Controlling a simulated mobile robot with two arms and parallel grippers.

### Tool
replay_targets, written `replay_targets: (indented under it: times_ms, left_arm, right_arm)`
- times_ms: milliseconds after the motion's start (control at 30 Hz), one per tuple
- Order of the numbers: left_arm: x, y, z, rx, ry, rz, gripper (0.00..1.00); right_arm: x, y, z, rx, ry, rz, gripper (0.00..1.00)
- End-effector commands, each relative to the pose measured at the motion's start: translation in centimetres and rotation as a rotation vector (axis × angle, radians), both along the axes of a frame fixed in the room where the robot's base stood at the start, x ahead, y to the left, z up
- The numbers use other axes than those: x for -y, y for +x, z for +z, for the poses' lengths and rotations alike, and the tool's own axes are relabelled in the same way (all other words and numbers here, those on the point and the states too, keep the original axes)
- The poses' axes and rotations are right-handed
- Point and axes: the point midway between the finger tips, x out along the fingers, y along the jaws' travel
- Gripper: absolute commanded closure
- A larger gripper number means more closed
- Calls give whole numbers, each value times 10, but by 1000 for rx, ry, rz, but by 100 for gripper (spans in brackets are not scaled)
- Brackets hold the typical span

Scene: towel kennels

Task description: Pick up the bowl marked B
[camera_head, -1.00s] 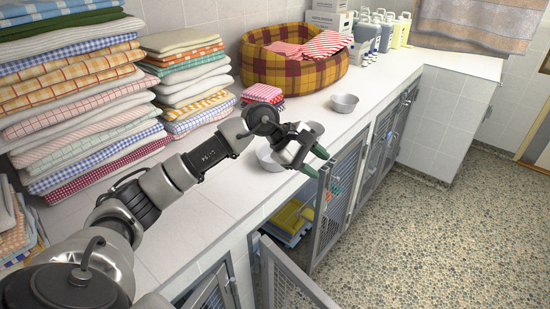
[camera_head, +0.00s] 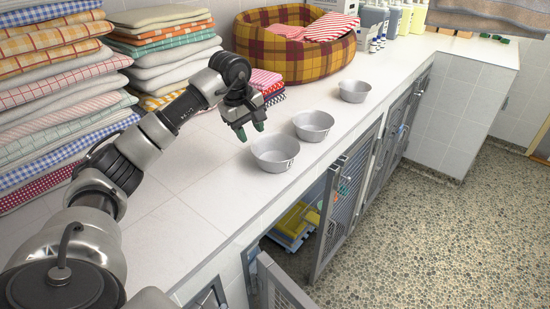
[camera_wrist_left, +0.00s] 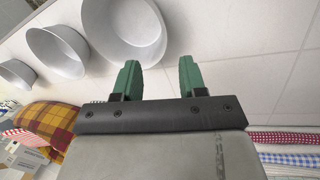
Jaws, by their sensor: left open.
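Three grey metal bowls stand on the white counter: a near bowl (camera_head: 275,155), a middle bowl (camera_head: 313,125) and a far bowl (camera_head: 354,91). No letter is readable on any of them, so I cannot tell which is B. My left gripper (camera_head: 250,130) is open and empty, its green fingertips pointing down just left of the near bowl, apart from it. The left wrist view shows the open fingers (camera_wrist_left: 159,68) beside the largest-looking bowl (camera_wrist_left: 122,25), with two more bowls (camera_wrist_left: 55,52) (camera_wrist_left: 17,75) in a row. My right gripper is not in view.
Folded towel stacks (camera_head: 170,45) and a plaid basket (camera_head: 290,55) line the back of the counter. Small folded cloths (camera_head: 267,84) lie behind my gripper. Open cage doors (camera_head: 345,200) jut out below the front edge. Bare counter (camera_head: 200,170) lies left of the near bowl.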

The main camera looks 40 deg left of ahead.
Motion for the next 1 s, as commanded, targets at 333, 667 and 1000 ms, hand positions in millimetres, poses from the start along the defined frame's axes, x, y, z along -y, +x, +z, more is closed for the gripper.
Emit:
replay_targets:
  times_ms: [333,667,1000]
  left_arm:
    - [3,9,-40,-2,-2,1,58]
    - [4,16,-82,-2,-4,0,58]
    - [3,18,-92,1,0,0,58]
  right_arm:
    - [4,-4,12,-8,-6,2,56]
    - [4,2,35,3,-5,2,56]
    - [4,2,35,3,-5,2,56]
